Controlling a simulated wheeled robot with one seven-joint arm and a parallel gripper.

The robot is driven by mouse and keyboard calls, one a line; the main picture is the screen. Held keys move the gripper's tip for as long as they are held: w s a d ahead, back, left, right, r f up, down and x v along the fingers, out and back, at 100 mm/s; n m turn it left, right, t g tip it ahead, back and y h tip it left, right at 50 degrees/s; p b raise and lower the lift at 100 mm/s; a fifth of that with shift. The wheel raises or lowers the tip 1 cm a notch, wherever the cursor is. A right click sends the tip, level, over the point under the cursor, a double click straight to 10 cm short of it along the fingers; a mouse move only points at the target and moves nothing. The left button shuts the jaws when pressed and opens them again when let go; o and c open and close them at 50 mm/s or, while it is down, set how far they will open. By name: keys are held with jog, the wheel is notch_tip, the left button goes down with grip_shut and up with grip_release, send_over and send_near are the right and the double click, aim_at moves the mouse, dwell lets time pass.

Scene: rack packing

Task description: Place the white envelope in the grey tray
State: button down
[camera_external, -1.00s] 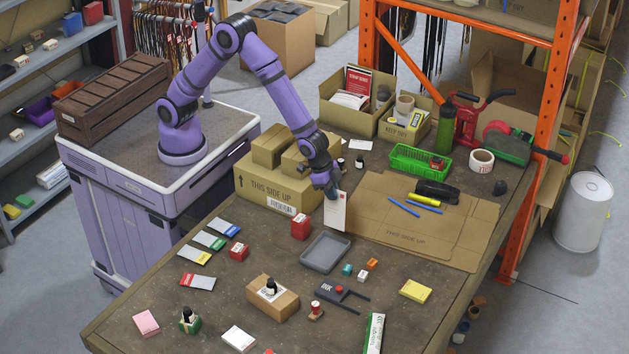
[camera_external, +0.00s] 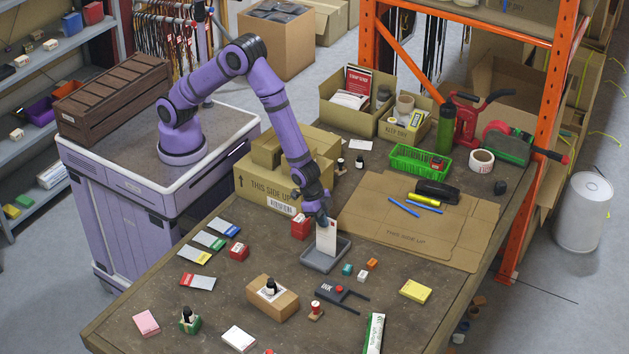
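The white envelope (camera_external: 326,239) hangs upright from my gripper (camera_external: 319,218), which is shut on its upper edge. The envelope is over the grey tray (camera_external: 313,264), and its lower end overlaps the tray's inside in the picture. I cannot tell whether it touches the tray floor. The tray lies flat near the middle of the table, and its far part is partly hidden by the envelope and my gripper.
A red box (camera_external: 299,227) stands close to the left of my gripper. The large carton (camera_external: 270,195) is behind. A flattened cardboard sheet (camera_external: 420,225) lies to the right.

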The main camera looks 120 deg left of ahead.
jog(key=shift+f, duration=0.2)
jog(key=c, duration=1.7)
grip_release()
jog(key=shift+f, duration=0.1)
jog(key=o, duration=0.4)
jog(key=shift+c, duration=0.2)
jog(key=s+a+f+v, duration=0.1)
jog(key=s+v, duration=0.2)
jog(key=v, duration=1.5)
jog(key=s+a+f+v, duration=0.1)
jog(key=s+a+v, duration=0.15)
jog(key=v, duration=1.55)
jog(key=s+r, duration=0.3)
jog(key=s, duration=0.9)
jog(key=s+r, duration=0.4)
jog(key=s, duration=0.8)
jog(key=shift+s+t, duration=0.35)
jog(key=shift+t, duration=0.05)
